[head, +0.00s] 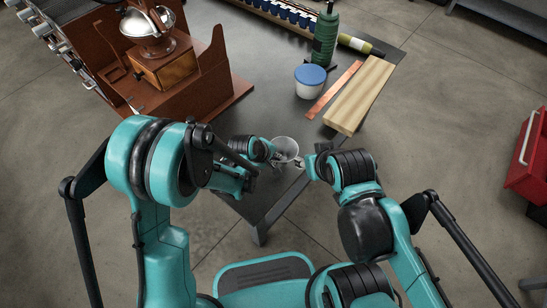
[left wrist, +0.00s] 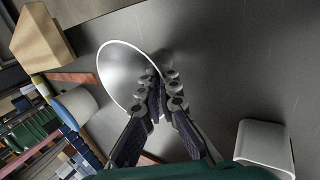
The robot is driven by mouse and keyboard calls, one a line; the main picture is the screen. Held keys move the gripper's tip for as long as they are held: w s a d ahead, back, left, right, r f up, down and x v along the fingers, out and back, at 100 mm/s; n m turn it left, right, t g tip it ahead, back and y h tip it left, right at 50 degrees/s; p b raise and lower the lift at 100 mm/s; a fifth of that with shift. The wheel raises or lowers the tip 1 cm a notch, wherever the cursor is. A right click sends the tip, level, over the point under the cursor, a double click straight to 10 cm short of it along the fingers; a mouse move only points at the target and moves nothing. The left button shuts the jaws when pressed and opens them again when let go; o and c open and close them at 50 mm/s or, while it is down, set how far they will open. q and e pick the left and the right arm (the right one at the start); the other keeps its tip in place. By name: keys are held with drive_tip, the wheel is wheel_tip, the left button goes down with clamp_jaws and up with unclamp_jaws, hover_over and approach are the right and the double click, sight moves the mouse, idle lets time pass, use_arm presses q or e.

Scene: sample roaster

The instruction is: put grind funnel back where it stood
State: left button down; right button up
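The grind funnel (head: 286,146) is a grey, pale-rimmed cone near the table's front corner. In the left wrist view the funnel (left wrist: 120,70) fills the upper middle, tilted, its wide mouth facing the camera. My left gripper (head: 272,158) is at the funnel; in the left wrist view its fingers (left wrist: 162,88) are close together, with the funnel's wall between them. Whether the funnel touches the table is unclear. My right gripper (head: 300,163) is just right of the funnel, small and partly hidden by its own arm; its finger opening cannot be made out.
A blue-lidded white jar (head: 309,82), copper strip (head: 334,90), wooden block (head: 360,94) and green bottle (head: 325,38) stand farther back. A wooden grinder (head: 165,68) is at left. A pale box-like object (left wrist: 264,146) shows in the left wrist view. The dark table (head: 262,112) is bare between them.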

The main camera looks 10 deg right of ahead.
use_arm(q)
drive_tip(key=shift+s+d+r, duration=0.1)
drive_tip(key=shift+s+r, duration=0.05)
drive_tip(key=shift+s, duration=0.05)
drive_tip(key=c, duration=1.7)
unclamp_jaws()
drive_tip(key=shift+r, duration=0.25)
drive_tip(key=p+v, duration=0.5)
drive_tip(key=v, duration=0.6)
drive_tip(key=shift+s+a+r, duration=0.1)
drive_tip(key=shift+a+r, duration=0.1)
drive_tip(key=shift+a, duration=0.1)
drive_tip(key=shift+a+r, duration=0.1)
